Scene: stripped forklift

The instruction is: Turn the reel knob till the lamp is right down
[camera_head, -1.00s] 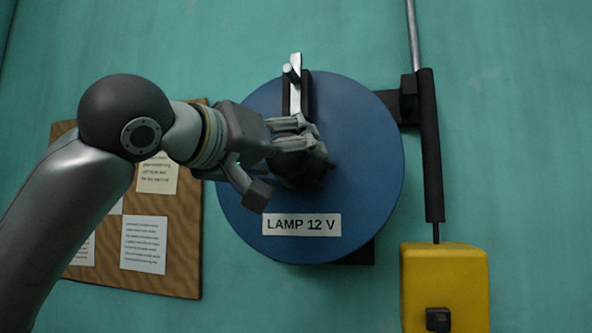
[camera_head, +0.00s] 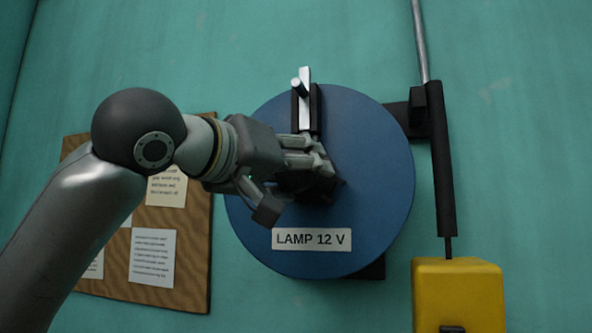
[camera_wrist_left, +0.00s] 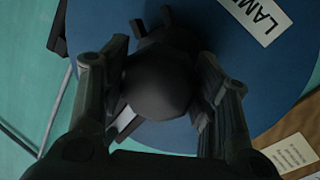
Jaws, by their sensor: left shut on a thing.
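The blue round reel (camera_head: 375,170) is on the green wall, with a white label (camera_head: 311,239) reading LAMP 12 V. Its dark knob (camera_head: 322,190) is at the middle of the reel, mostly hidden by my fingers. My left gripper (camera_head: 300,178) reaches in from the left and is shut on the knob. In the left wrist view the dark round knob (camera_wrist_left: 157,84) sits between the two fingers of my left gripper (camera_wrist_left: 165,72). A yellow box-shaped body (camera_head: 458,290), perhaps the lamp, hangs under a black sleeve at the lower right. My right gripper is not in view.
A metal lever (camera_head: 304,100) on a black mount stands at the reel's top. A black sleeve (camera_head: 441,160) on a grey rod runs down beside the reel on the right. A brown board (camera_head: 195,240) with paper notes is behind my arm. The upper wall is clear.

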